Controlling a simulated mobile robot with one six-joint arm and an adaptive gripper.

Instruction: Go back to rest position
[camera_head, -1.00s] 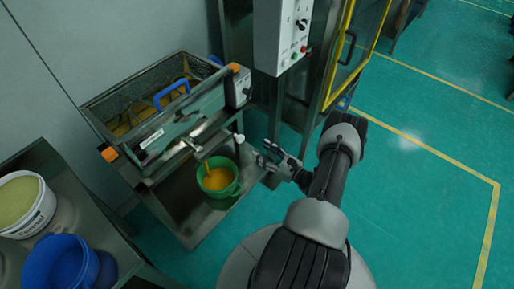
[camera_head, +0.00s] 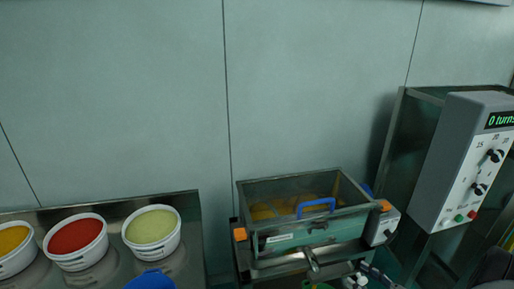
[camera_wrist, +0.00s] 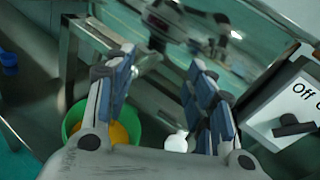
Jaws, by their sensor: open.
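My gripper (camera_wrist: 160,62) is open in the wrist view, with its two fingers spread and nothing between them. A green bucket (camera_wrist: 73,118) with orange contents shows behind the left finger, partly hidden by it. Only a sliver of that bucket shows at the bottom edge of the head view. The sieve machine (camera_head: 300,239), a metal box with a blue handle (camera_head: 316,204) and yellow-orange material inside, stands against the wall. My gripper is low in front of the machine, and only part of it shows at the bottom of the head view.
A control box (camera_head: 461,165) with knobs and a "0 turns" display stands at the right. A white box with a switch (camera_wrist: 294,128) is close to the right finger. A metal table (camera_head: 192,225) at the left holds white buckets of yellow, red (camera_head: 76,240) and pale green material, and a blue bucket (camera_head: 150,280).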

